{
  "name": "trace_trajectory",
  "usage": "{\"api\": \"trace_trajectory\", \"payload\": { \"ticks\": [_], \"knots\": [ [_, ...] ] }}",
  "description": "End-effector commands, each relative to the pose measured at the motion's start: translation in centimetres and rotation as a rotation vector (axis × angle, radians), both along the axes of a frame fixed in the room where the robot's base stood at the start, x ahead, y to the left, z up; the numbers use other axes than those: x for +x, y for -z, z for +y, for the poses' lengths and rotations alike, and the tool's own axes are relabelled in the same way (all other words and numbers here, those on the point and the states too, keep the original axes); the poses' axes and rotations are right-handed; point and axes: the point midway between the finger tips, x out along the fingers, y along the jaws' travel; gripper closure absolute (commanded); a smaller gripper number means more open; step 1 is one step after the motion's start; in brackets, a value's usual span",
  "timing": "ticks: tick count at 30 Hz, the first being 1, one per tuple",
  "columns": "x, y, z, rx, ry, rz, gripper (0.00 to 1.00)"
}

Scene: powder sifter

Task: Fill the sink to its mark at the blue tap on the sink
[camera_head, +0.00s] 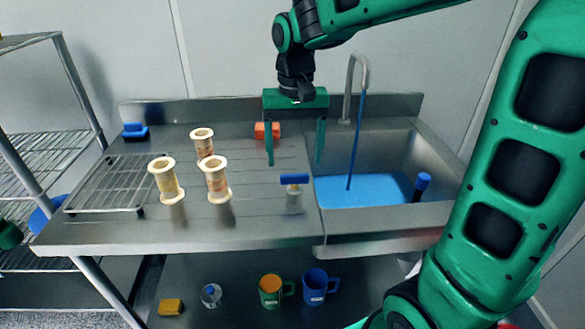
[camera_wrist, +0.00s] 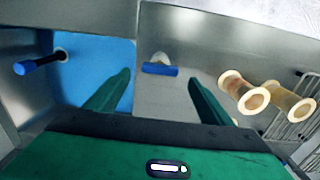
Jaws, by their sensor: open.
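The sink (camera_head: 385,215) is at the right of the steel counter, with blue water (camera_head: 375,190) in it. A blue stream (camera_head: 357,130) runs from the grey spout (camera_head: 351,75) into the water. The blue tap handle (camera_head: 294,179) sits on a pale stem by the sink's left edge. My gripper (camera_head: 295,155) is open and empty, pointing down above and behind the handle. In the wrist view the handle (camera_wrist: 160,70) shows between the two fingertips (camera_wrist: 160,77), apart from both. I cannot make out the fill mark.
A blue-topped dark post (camera_head: 423,181) stands in the sink's right corner. Three cream spool-shaped sifters (camera_head: 216,180) stand left of the handle, near a wire rack (camera_head: 105,185). An orange block (camera_head: 266,130) lies behind. Mugs (camera_head: 314,287) stand on the lower shelf.

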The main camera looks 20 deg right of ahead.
Motion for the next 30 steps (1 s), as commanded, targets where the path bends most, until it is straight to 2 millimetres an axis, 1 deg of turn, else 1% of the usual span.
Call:
{"api": "trace_trajectory", "payload": {
  "ticks": [1, 3, 6, 9, 14, 21, 22, 23, 24, 27, 30],
  "knots": [
    [-0.1, 0.9, 0.0, 0.0, 0.0, 0.003, 0.25],
    [-0.1, 2.0, 0.0, 0.0, -0.001, 0.002, 0.25],
    [0.0, 3.4, 0.0, 0.0, -0.001, 0.002, 0.25],
    [0.0, 4.3, 0.0, -0.001, -0.001, 0.001, 0.25],
    [0.0, 5.0, 0.0, 0.0, -0.001, -0.001, 0.25],
    [0.0, 5.0, 0.0, 0.0, -0.001, -0.001, 0.25],
    [0.0, 5.0, 0.0, 0.0, -0.001, -0.001, 0.27],
    [0.0, 5.0, 0.0, 0.0, -0.001, -0.001, 0.35],
    [0.0, 5.0, 0.0, 0.0, -0.001, -0.001, 0.44],
    [0.0, 5.0, 0.0, 0.0, -0.001, -0.001, 0.66],
    [0.0, 5.0, 0.0, 0.0, -0.003, -0.001, 0.66]
  ]
}}
